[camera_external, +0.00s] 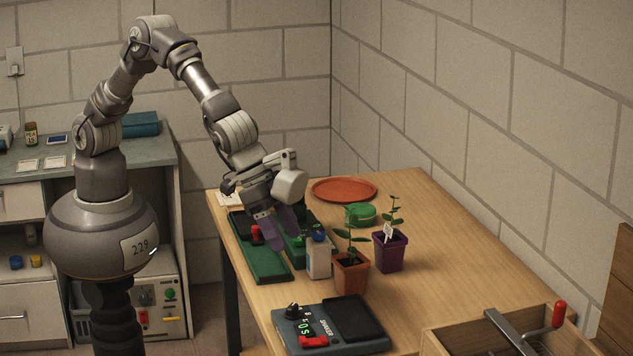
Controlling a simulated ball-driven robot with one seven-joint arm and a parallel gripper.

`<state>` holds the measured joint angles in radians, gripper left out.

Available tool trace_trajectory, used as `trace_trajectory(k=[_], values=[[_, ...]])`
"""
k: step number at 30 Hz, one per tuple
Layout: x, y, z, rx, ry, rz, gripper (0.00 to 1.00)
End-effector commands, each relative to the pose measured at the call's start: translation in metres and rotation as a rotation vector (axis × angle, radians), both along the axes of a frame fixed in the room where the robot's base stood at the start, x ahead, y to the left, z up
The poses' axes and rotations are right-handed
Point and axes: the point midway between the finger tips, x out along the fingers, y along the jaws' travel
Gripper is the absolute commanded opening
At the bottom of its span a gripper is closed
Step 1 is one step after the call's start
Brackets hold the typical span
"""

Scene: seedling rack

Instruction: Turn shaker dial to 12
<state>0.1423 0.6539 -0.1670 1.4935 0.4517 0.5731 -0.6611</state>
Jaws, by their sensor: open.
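The shaker (345,340) is a blue-grey box with a dark flat platform (352,317), near the front edge of the wooden table. Its black dial (293,311) is on the left part of the top, with small marks beside it. Next to the dial is a lit display (305,327) with green digits, too small and tilted to read surely. A red part (313,341) is at its front. The finger gap is partly hidden.
Under my gripper are a green rack (262,266) and a red-topped item (255,234). A blue-capped white container (318,262), terracotta pot (351,275) and purple pot (390,254) stand behind the shaker. An orange plate (344,189) lies farther back; a wooden box (475,335) is right.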

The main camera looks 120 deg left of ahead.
Motion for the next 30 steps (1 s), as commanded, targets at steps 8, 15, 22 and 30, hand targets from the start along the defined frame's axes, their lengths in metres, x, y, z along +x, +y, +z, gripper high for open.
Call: trace_trajectory(k=[8,15,22,30], values=[[-0.007,-0.016,-0.083,0.009,0.098,0.010,0.60],[0.008,-0.014,-0.122,0.008,0.097,0.011,0.60],[0.018,-0.013,-0.142,0.009,0.095,0.009,0.60],[0.019,-0.013,-0.143,0.009,0.095,0.009,0.60]])
